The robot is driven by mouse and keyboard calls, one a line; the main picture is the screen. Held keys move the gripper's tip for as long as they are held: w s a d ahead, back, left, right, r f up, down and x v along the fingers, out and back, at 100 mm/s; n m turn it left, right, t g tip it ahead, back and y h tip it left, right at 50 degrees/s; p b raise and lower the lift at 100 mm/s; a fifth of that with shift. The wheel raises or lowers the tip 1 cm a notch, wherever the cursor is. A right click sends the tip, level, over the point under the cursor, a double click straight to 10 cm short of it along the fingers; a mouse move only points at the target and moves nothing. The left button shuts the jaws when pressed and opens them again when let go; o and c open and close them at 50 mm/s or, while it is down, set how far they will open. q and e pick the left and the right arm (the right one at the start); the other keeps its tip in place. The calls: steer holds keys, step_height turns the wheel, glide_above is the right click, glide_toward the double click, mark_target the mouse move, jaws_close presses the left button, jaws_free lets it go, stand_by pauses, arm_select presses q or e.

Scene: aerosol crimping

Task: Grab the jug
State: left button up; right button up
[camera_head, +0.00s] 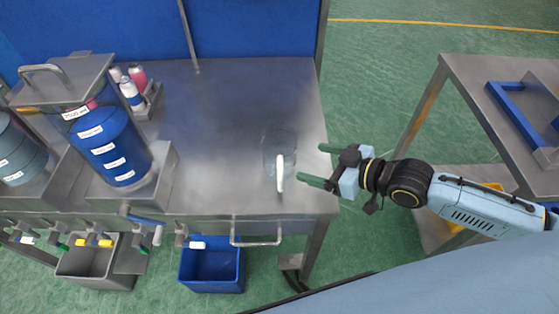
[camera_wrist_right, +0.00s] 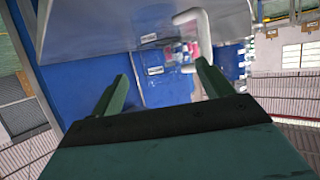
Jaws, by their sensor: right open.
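The clear jug (camera_head: 278,152) stands on the steel table near its right edge, with its white handle (camera_head: 280,173) on the near side. It is see-through and its outline is faint. My right gripper (camera_head: 312,164) is open and empty, to the right of the jug and apart from it, around the table's right edge. In the right wrist view the two green fingers (camera_wrist_right: 163,82) are spread with nothing between them. A white handle (camera_wrist_right: 190,38) shows beyond the fingers there. My left gripper is not in view.
A blue drum (camera_head: 110,148) and a rack with several cans (camera_head: 133,88) stand on the table's left. Taps line the front edge above a blue bin (camera_head: 212,268). The table (camera_head: 225,110) is clear left of the jug. Another steel table (camera_head: 475,75) stands at right.

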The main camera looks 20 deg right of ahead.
mark_target(294, 158)
steer(key=x, duration=0.4)
steer(key=shift+w+a+f+b, duration=0.1)
steer(key=shift+w+b, duration=0.05)
steer(key=shift+b, duration=0.15)
steer(key=shift+w+a+f, duration=0.2)
steer(key=shift+w+a, duration=0.1)
steer(key=b+x, duration=0.1)
steer(key=x, duration=0.4)
steer(key=shift+f, duration=0.1)
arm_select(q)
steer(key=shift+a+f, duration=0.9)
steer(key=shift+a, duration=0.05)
arm_select(e)
steer(key=shift+c, duration=0.3)
steer(key=c, duration=0.6)
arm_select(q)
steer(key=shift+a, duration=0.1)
